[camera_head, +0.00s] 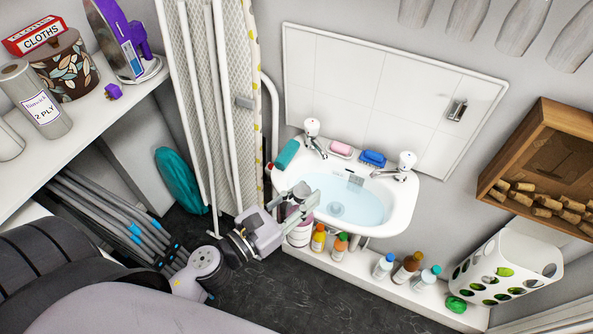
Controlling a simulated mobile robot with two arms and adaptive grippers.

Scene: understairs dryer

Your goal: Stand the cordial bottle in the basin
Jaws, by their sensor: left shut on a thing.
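The white basin (402,216) is fixed to the wall and has clear bluish water in its bowl. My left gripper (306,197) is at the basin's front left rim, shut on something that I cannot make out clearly. A white and pink container (299,236) shows just below the gripper; I cannot tell whether they touch. Several small bottles stand on the low ledge, among them an orange one with a yellow label (318,240) and a brown one (403,273). I cannot tell which thing is the cordial bottle. My right gripper is out of view.
Two taps (312,128) rise at the basin's back, with a pink soap (341,149) and a blue item (373,158) between them. A teal item (287,154) lies on the left rim. An ironing board (240,110) stands left; a white holed basket (511,262) is right.

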